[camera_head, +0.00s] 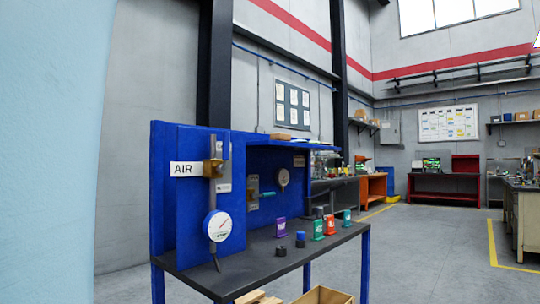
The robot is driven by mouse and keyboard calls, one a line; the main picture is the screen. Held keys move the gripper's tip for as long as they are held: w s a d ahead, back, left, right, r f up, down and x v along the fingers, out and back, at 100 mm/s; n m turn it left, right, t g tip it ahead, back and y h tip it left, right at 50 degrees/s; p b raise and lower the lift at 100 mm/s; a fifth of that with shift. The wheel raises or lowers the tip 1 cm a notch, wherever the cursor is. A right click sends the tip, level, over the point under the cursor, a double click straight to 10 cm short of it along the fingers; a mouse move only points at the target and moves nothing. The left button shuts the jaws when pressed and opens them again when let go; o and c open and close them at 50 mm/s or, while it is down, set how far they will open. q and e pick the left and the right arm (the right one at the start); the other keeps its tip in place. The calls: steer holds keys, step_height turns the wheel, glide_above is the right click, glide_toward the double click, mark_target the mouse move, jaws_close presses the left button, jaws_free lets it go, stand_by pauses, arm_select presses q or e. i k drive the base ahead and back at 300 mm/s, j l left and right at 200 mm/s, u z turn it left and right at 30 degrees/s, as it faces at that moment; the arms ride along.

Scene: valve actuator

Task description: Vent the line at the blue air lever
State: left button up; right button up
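The blue air lever (226,146) stands upright beside a brass valve body (211,169) on a vertical grey pipe (213,190). A white AIR label (185,169) is on the blue panel to its left. A round white gauge (217,226) sits lower on the same pipe; its reading is too small to tell. The pipe is at the near left end of a blue workbench (300,252) with a dark top. Neither of my grippers is in view.
Green, red and purple items (318,229) and small dark blocks stand on the bench top. A second gauge (283,177) is in the bench's recess. A pale blue surface (50,150) fills the left side. Floor to the right is clear.

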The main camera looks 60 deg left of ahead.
mark_target(221, 168)
steer(key=u, duration=2.15)
